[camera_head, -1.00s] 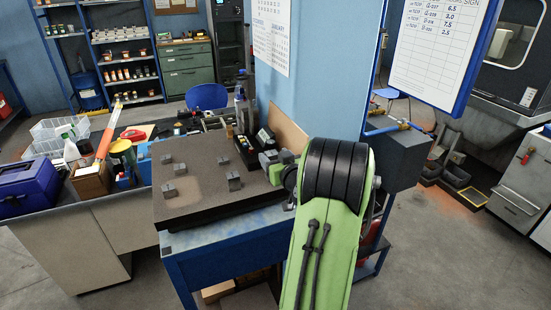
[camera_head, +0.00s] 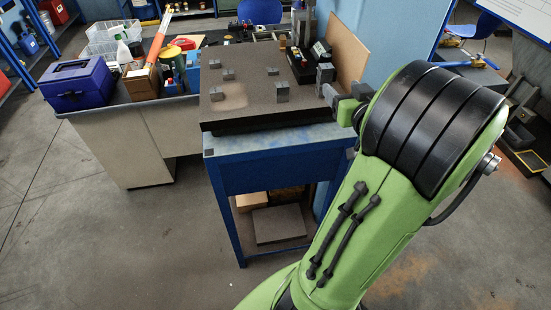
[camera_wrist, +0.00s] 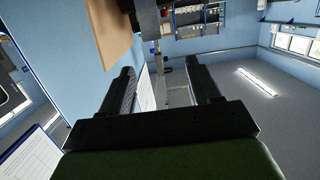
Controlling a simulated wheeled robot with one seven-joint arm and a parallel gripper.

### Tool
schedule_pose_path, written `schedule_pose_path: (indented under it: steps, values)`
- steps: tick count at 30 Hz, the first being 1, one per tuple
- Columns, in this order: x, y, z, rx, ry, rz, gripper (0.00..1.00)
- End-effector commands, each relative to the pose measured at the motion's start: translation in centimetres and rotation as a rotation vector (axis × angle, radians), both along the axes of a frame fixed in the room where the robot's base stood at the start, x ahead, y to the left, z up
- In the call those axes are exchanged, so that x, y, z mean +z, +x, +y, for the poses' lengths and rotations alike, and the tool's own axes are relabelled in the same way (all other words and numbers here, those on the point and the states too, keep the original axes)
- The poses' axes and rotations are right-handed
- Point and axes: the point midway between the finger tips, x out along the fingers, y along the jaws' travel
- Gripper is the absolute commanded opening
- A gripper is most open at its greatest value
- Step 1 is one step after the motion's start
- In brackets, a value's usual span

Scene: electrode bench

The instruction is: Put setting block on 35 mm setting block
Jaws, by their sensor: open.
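Several small grey setting blocks stand apart on the dark surface plate (camera_head: 250,108). One block (camera_head: 222,92) is at the front left, one (camera_head: 282,92) at the front right, and one (camera_head: 272,71) behind it. Two more, a block (camera_head: 228,75) and a block (camera_head: 215,64), are at the back left. No size marks are legible, so I cannot tell which is the 35 mm one. My gripper shows in the wrist view (camera_wrist: 162,78) with its two black fingers wide apart and nothing between them. In the head view my arm's end is at the plate's right edge, partly hidden by my arm.
The plate sits on a blue stand (camera_head: 275,160). A dark tray (camera_head: 305,65) and an upright brown board (camera_head: 347,48) are at the back right. A blue toolbox (camera_head: 78,85) and several containers crowd the bench at left. The plate's middle is clear.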

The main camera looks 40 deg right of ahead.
Motion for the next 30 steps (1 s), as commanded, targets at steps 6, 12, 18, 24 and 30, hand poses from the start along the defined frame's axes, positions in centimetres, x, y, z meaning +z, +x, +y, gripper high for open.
schedule_pose_path:
  steps: [6, 12, 18, 24, 30]
  values:
    - [-1.4, 6.8, 13.7, 0.365, 0.08, 0.244, 0.62]
    - [-3.7, 4.0, 27.6, 0.58, 0.144, 0.608, 0.62]
    - [-4.2, -4.6, 33.1, 0.534, 0.196, 0.841, 0.62]
    - [-4.4, -7.8, 33.3, 0.475, 0.241, 0.889, 0.62]
    - [-4.4, -7.8, 33.2, 0.473, 0.242, 0.889, 0.62]
